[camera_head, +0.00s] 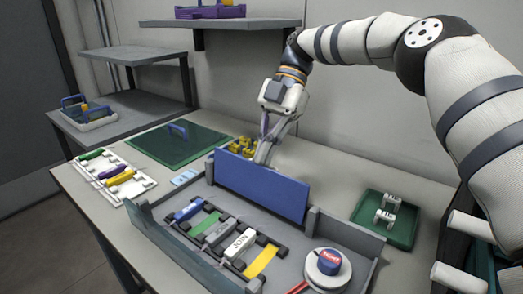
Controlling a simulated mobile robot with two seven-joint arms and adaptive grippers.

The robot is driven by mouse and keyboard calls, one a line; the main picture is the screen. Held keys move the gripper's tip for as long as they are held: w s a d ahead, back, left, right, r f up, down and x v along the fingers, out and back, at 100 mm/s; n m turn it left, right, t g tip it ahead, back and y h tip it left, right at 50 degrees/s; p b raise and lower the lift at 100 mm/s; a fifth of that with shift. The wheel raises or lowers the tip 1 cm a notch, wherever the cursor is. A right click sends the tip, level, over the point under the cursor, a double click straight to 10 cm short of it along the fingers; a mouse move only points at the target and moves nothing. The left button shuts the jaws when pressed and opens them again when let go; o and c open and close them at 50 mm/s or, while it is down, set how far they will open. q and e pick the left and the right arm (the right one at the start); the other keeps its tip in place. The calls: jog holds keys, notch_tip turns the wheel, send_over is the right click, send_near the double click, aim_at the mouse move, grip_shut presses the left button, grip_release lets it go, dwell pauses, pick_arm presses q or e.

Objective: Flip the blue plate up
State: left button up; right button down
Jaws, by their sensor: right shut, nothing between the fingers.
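The blue plate (261,187) stands upright, leaning slightly, along the back edge of the grey box (163,244) on the table. My right gripper (263,160) comes down from above and is shut and empty. Its fingertips are just behind the plate's top edge, and their lowest part is partly hidden by the plate. I cannot tell whether they touch it. My left gripper is not in view.
Inside the box are several coloured pieces and a round white holder (328,268) with a blue-and-red cap. A white tray (112,181) and green mat (180,145) lie left, a green tray (398,222) right. Yellow parts (243,144) sit behind the box. A shelf (222,23) hangs above.

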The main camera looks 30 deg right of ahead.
jog(key=shift+w+d+f, duration=0.1)
jog(key=shift+d+f, duration=0.4)
jog(key=shift+d, duration=0.15)
notch_tip(320, 180, up, 11)
jog(key=a, duration=0.1)
jog(key=shift+a, duration=0.15)
jog(key=shift+f, duration=0.1)
